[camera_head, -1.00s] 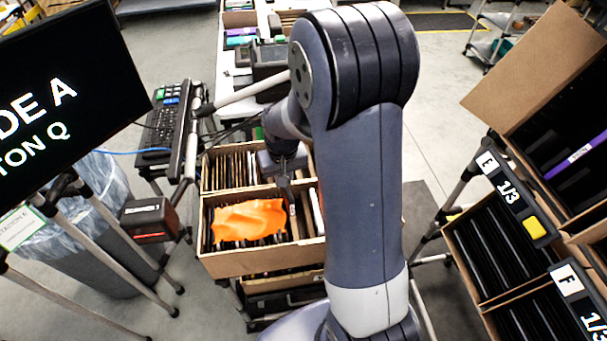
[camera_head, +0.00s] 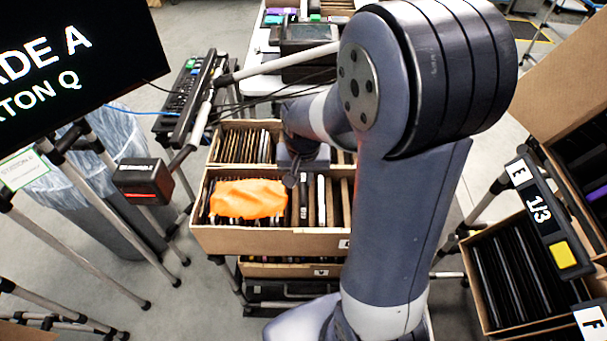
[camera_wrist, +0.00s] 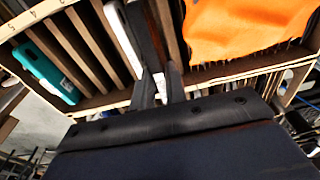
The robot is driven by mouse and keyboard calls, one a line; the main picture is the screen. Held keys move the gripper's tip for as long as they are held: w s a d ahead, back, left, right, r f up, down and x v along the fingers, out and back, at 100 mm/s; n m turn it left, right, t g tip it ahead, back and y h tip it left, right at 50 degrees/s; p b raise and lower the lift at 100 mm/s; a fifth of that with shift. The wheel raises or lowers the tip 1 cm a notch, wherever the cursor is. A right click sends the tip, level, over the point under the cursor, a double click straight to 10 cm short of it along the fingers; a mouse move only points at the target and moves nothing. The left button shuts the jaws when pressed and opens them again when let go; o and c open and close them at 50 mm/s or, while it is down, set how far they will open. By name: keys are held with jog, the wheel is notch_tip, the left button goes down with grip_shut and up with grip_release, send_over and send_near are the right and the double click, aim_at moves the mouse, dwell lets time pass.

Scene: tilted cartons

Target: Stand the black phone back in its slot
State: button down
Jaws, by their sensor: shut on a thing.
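My gripper (camera_head: 291,178) points down into the front carton (camera_head: 270,241), just right of an orange cloth (camera_head: 248,198). In the wrist view its two fingers (camera_wrist: 160,88) are shut on the black phone (camera_wrist: 146,38), which is seen nearly edge-on. The phone also shows in the head view (camera_head: 303,198), standing among dividers in the carton. A white phone (camera_wrist: 122,37) stands beside it. I cannot tell whether the black phone's lower end is fully in the slot; it is hidden.
The orange cloth (camera_wrist: 245,28) covers slots on one side of the held phone. Brown dividers and a teal phone (camera_wrist: 45,72) lie on the other side. A rear carton (camera_head: 245,146) adjoins the front one. A scanner (camera_head: 143,180) hangs left; labelled cartons (camera_head: 510,275) stand right.

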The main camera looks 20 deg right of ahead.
jog(key=shift+f+b, duration=2.8)
jog(key=shift+f, duration=0.9)
jog(key=shift+f, duration=0.25)
jog(key=c, duration=1.3)
grip_release()
jog(key=shift+c, duration=0.2)
jog(key=r, duration=0.3)
jog(key=s+r, duration=0.1)
jog(key=r, duration=0.6)
jog(key=shift+s+a+r, duration=0.15)
jog(key=shift+a+r, duration=0.05)
jog(key=shift+r, duration=0.15)
